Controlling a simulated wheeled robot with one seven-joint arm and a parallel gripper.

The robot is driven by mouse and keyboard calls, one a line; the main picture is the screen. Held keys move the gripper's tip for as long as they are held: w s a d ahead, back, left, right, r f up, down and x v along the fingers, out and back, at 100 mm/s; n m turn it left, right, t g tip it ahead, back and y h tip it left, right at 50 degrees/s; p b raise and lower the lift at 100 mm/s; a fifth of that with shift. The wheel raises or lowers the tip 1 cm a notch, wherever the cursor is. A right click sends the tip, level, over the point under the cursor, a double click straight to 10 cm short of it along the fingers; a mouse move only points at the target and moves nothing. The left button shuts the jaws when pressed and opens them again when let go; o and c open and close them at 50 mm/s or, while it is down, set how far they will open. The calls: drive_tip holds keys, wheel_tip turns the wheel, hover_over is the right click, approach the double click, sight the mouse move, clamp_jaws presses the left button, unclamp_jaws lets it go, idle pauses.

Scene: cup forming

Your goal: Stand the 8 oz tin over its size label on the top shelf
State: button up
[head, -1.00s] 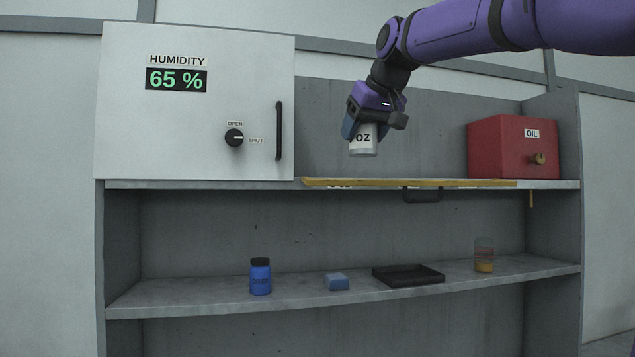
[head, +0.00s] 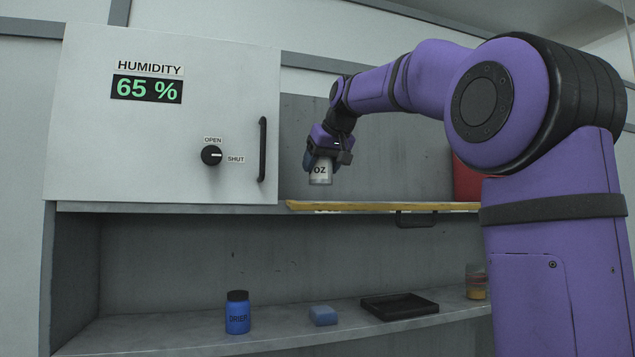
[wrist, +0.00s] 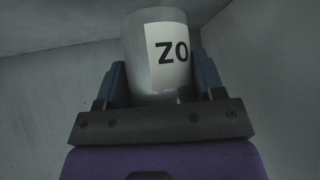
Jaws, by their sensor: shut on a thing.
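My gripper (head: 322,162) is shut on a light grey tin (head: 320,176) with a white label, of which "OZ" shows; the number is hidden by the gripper. The tin is held roughly upright above the top shelf, just right of the white cabinet. In the wrist view the tin (wrist: 150,60) sits between the two blue fingers, with the letters upside down. The top shelf (head: 180,208) has a yellow-brown strip (head: 400,206) along its front edge. I cannot read any size labels on the shelf.
The white cabinet (head: 100,150), with a humidity display, knob and handle, is shut at left. A red box (head: 466,182) is partly behind my arm. Below stand a blue jar (head: 238,316), blue block (head: 322,316), black tray (head: 400,308) and an orange-filled glass (head: 475,284).

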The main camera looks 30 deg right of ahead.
sight(318, 178)
drive_tip(key=w, duration=0.1)
drive_tip(key=w+d, duration=0.1)
drive_tip(key=shift+w+f, duration=0.1)
drive_tip(key=shift+w, duration=0.25)
drive_tip(key=shift+a+f, duration=0.1)
drive_tip(key=shift+f, duration=1.65)
drive_tip(key=o, duration=1.1)
drive_tip(key=shift+f, duration=0.1)
drive_tip(key=shift+s+r, duration=0.15)
drive_tip(key=shift+r, duration=0.2)
drive_tip(key=v, duration=1.1)
drive_tip(key=shift+s+r, duration=0.1)
drive_tip(key=shift+s, duration=0.05)
